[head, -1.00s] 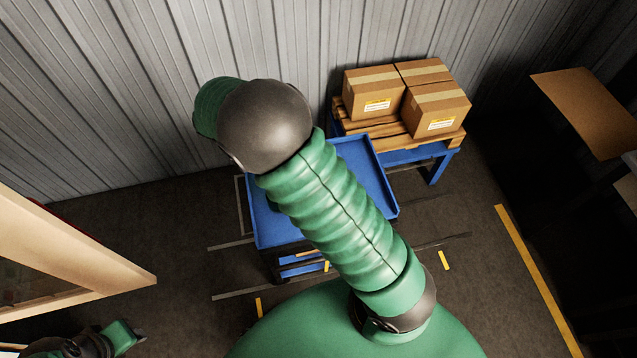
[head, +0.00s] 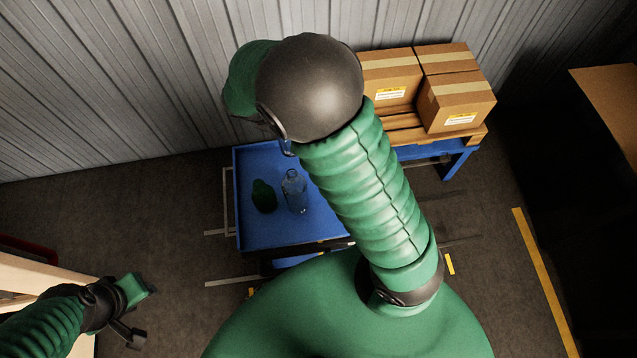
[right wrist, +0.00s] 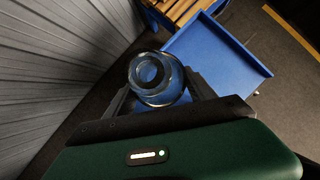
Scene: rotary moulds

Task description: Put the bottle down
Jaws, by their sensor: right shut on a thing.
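In the right wrist view, my right gripper (right wrist: 162,98) is shut on a clear bottle (right wrist: 155,76). I look down onto its round mouth between the two dark fingers. The blue cart's tray (right wrist: 222,57) is below and to the right. In the head view my own right arm hides this gripper and the held bottle. That view shows a dark green bottle (head: 264,197) and another clear bottle (head: 294,190) upright on the blue cart (head: 252,235). My left gripper (head: 130,325) is at the lower left, away from the cart; its opening is unclear.
Cardboard boxes (head: 456,100) sit on a wooden pallet (head: 410,134) on a blue stand right of the cart. A corrugated wall (head: 120,90) runs behind. A pale wooden frame (head: 20,275) is at the left. Part of the tray is hidden by my arm.

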